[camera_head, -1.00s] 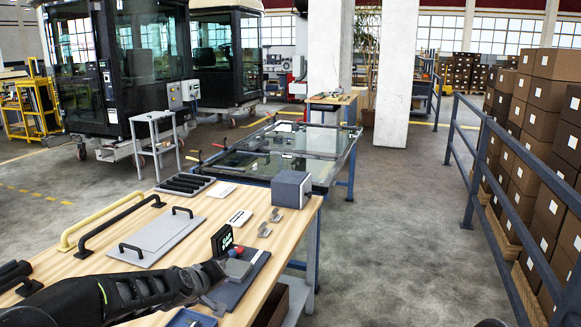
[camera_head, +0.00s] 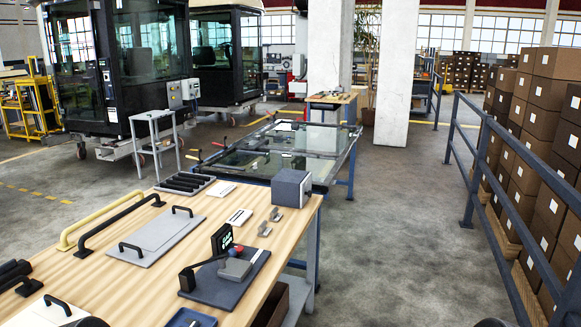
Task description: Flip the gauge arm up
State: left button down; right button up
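The gauge stands on a dark slate base plate (camera_head: 222,291) near the front right of the wooden table. A thin black arm (camera_head: 208,262) runs from a black block (camera_head: 187,280) at the plate's left towards the display, low and only slightly slanted. Whether this is the gauge arm, I cannot tell for sure. Neither of my grippers shows; only a dark rounded piece, probably mine, shows at the bottom edge.
The wooden table (camera_head: 120,262) also holds a grey plate with black handles (camera_head: 156,238), yellow and black bars, a grey box (camera_head: 291,188), small metal clips and a blue tray (camera_head: 190,318). A glass-topped table (camera_head: 262,165) stands behind. A blue railing (camera_head: 500,180) runs along the right.

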aim_at(231, 252)
jog(key=i+l+u, duration=0.15)
jog(key=l+u, duration=0.15)
jog(key=i+l+u, duration=0.25)
jog(key=l, duration=0.2)
jog(key=l+u, duration=0.3)
jog(key=l, duration=0.1)
